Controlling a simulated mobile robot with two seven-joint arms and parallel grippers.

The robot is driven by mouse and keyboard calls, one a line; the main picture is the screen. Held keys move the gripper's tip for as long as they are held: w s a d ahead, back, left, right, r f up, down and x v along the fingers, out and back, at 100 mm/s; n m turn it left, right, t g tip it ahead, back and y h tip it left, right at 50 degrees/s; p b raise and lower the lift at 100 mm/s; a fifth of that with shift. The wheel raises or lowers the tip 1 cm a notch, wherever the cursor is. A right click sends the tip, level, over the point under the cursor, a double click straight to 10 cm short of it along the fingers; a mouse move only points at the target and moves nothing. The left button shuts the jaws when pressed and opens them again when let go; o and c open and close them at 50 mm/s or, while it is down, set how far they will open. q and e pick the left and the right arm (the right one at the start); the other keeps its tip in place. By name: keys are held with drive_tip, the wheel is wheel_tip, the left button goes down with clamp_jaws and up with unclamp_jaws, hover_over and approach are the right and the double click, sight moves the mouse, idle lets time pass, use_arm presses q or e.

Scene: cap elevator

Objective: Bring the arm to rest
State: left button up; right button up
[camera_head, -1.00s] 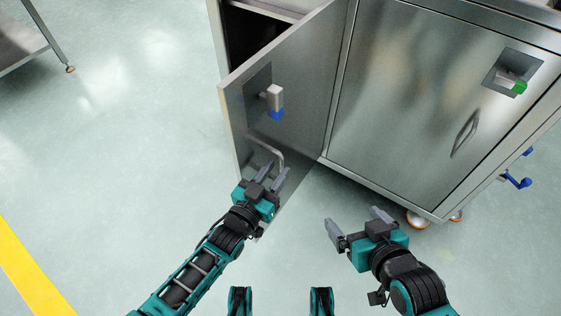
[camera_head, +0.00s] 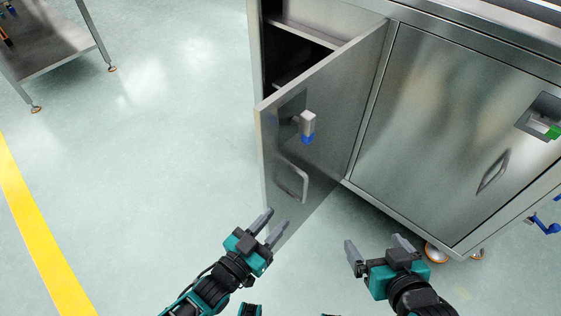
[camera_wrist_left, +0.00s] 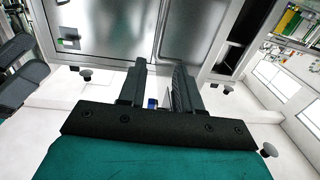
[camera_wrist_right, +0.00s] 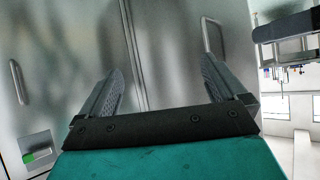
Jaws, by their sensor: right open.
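My left gripper (camera_head: 275,220) is partly open and empty, below the handle (camera_head: 303,188) of the ajar cabinet door (camera_head: 335,120). Its fingers appear apart from the handle. In the left wrist view (camera_wrist_left: 158,85) a narrow gap shows between the fingers with nothing gripped. My right gripper (camera_head: 374,242) is wide open and empty, in front of the cabinet's lower edge. Its fingers also stand far apart in the right wrist view (camera_wrist_right: 160,90), with door panels beyond.
The shut right door (camera_head: 450,130) has a handle (camera_head: 493,172) and a green-marked latch (camera_head: 552,131). The open door carries a blue-tipped latch (camera_head: 308,128). A steel table (camera_head: 50,50) stands far left, past bare floor (camera_head: 170,150) with a yellow line (camera_head: 35,230).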

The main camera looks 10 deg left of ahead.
use_arm(q)
drive_tip(key=s+a+r+n+g+y+p, duration=0.3)
drive_tip(key=s+a+r+y+p, duration=0.3)
drive_tip(key=a+r+p, duration=0.5)
drive_tip(key=shift+r+g+y, duration=0.15)
drive_tip(key=shift+g+y, duration=0.35)
drive_tip(key=shift+g, duration=0.4)
use_arm(e)
drive_tip(key=s+d+r+h, duration=0.1)
drive_tip(key=d+r, duration=0.2)
drive_tip(key=r, duration=0.3)
drive_tip(key=shift+s+r, duration=0.25)
drive_tip(key=shift+r, duration=0.1)
